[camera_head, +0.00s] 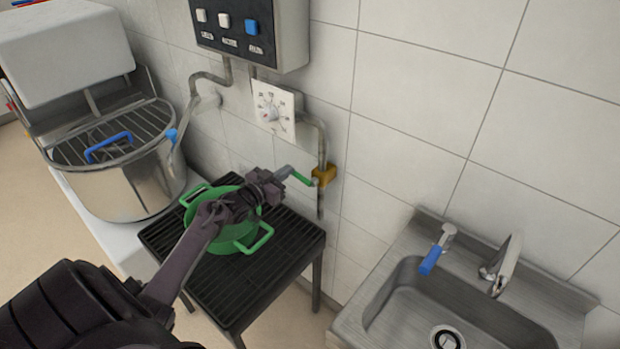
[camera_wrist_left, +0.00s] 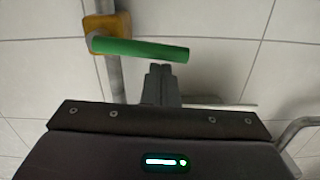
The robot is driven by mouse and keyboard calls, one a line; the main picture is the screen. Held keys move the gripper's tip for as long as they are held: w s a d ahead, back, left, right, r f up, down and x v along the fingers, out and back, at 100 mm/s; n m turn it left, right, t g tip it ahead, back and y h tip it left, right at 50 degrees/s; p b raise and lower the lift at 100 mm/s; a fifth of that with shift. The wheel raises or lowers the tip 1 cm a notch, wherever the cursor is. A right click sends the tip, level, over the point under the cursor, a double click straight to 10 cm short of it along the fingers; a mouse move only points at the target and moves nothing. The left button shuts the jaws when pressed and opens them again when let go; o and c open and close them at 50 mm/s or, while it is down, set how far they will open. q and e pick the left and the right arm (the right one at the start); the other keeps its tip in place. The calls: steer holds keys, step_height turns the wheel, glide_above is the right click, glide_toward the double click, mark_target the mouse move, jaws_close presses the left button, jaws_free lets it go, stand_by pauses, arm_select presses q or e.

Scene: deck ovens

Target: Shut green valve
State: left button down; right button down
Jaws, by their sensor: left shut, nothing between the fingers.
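The green valve handle (camera_head: 300,177) sticks out from a brass valve body (camera_head: 323,175) on the grey wall pipe. In the left wrist view the green handle (camera_wrist_left: 140,49) lies crosswise to the pipe, and the brass body (camera_wrist_left: 98,26) is at its left end. My left gripper (camera_head: 284,173) is shut and empty, close to the free end of the handle. In the left wrist view its closed fingertips (camera_wrist_left: 160,72) are just below the handle, near its right half. I cannot tell whether they touch it. My right gripper is not in view.
A green pot (camera_head: 232,246) stands on a black slatted stand (camera_head: 222,290) under my left arm. A steel sink (camera_head: 400,290) with a blue-handled tap (camera_head: 432,258) is to the right. A steel mixer bowl (camera_head: 125,185) is at left. A dial (camera_head: 270,113) and control box (camera_head: 290,35) are above.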

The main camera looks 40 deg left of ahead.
arm_select(q)
steer(key=shift+a+f, duration=0.1)
steer(key=shift+f, duration=0.35)
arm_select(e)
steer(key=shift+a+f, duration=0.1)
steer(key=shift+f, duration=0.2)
